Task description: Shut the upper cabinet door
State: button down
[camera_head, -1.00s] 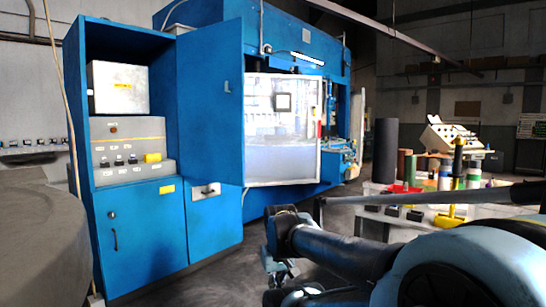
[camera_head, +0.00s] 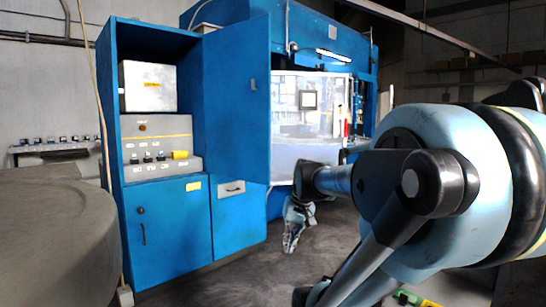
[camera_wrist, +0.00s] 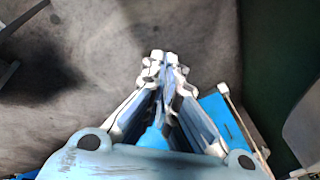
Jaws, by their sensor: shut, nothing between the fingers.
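The blue cabinet (camera_head: 115,150) stands left of centre in the head view. Its upper door (camera_head: 236,110) is swung open to the right, a tall blue panel with a small handle near its right edge. The open upper compartment shows a grey box and a control panel. My gripper (camera_head: 291,243) hangs low to the right of the cabinet, pointing down, apart from the door and below its bottom edge. The fingers are shut and empty; in the wrist view my gripper (camera_wrist: 164,62) points over the dark floor.
The lower cabinet door (camera_head: 168,237) is closed. A large round grey surface (camera_head: 55,235) stands at the front left, with a thin pole beside the cabinet. A blue machine with a bright window (camera_head: 305,110) stands behind. Floor (camera_head: 240,275) is clear before the cabinet.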

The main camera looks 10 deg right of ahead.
jog(key=w+r+m+t+y, duration=0.15)
jog(key=w+r, duration=0.55)
jog(key=w, duration=0.7)
jog(key=w+r+y, duration=0.3)
jog(key=w+r, duration=0.4)
jog(key=w, duration=0.7)
jog(key=w+r+m+t+y, duration=0.1)
jog(key=w+r+y, duration=0.2)
jog(key=w+r, duration=0.75)
jog(key=w+d+f+m+t+y, duration=0.1)
jog(key=w+d, duration=0.2)
jog(key=w, duration=0.9)
jog(key=w+d+f+m+t+y, duration=0.15)
jog(key=w+d, duration=0.25)
jog(key=w, duration=0.7)
jog(key=w+d+f+t+y, duration=0.2)
jog(key=w+d+f+y, duration=0.15)
jog(key=w+d, duration=0.8)
jog(key=w+a, duration=0.3)
jog(key=a, duration=1)
jog(key=shift+w+f, duration=0.2)
jog(key=shift+w, duration=0.1)
